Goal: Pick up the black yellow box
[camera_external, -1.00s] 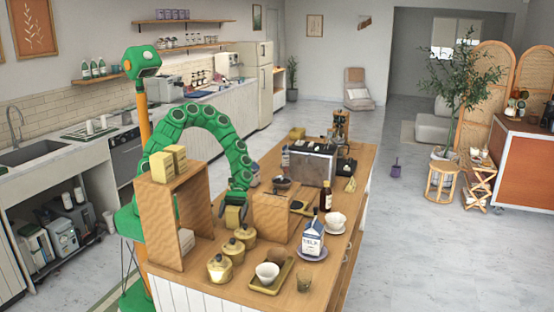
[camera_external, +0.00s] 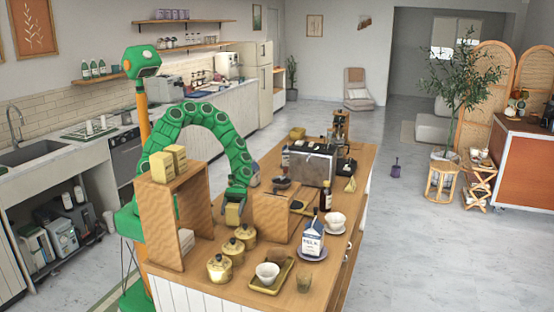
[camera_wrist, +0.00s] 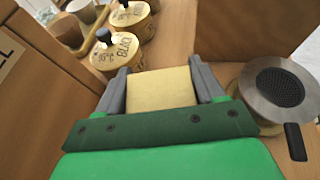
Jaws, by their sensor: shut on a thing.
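A pale yellow box (camera_wrist: 160,88) sits between the two grey fingers of my gripper (camera_wrist: 160,70) in the wrist view. The fingers press on its two sides, and only its plain yellow face shows; no black part is visible. In the external view the box (camera_external: 232,212) shows just under my gripper (camera_external: 234,203), over the wooden counter behind the yellow canisters. Whether its underside touches the counter cannot be told.
Several yellow lidded canisters (camera_external: 219,268) stand in front of my gripper. A wooden shelf unit (camera_external: 160,225) with yellow boxes (camera_external: 162,166) on top is at left. A wooden box (camera_external: 271,216) stands to the right. A metal-rimmed round item (camera_wrist: 278,90) is close at right in the wrist view.

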